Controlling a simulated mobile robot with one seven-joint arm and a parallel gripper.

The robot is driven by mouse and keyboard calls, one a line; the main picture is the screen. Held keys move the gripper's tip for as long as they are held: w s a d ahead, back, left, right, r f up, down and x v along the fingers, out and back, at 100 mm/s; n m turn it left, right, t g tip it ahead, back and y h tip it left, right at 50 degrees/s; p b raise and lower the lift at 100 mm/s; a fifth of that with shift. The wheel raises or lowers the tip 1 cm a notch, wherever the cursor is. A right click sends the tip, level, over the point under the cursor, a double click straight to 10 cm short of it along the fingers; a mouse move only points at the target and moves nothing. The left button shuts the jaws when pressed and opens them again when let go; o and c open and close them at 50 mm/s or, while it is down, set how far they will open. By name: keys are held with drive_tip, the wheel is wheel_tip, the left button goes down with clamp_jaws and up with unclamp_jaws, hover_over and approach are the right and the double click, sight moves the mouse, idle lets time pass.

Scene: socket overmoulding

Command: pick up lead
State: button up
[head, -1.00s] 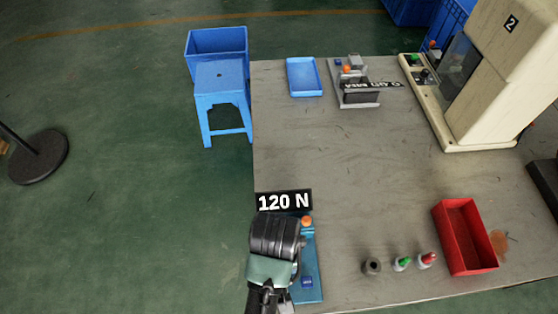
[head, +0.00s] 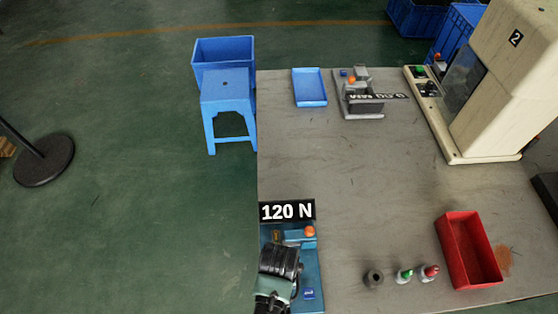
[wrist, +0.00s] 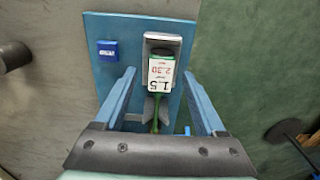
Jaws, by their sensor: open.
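In the wrist view, a white tag (wrist: 160,74) with red and black print hangs over a grey block on a blue fixture plate (wrist: 108,78). A thin green strand (wrist: 156,122), which looks like part of the lead, shows below the tag. My gripper (wrist: 159,73) is open, with one blue finger on each side of the tag and strand. I see no contact. In the head view my arm's end covers part of the blue fixture (head: 309,270) at the table's front left. The lead cannot be made out there.
A "120 N" sign (head: 287,211) and an orange knob (head: 309,231) stand at the fixture's back. A blue tray (head: 309,88) lies far back. The table's middle is clear.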

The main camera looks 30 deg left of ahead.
clamp_jaws()
drive_tip(key=shift+r, duration=0.1)
idle(0.3)
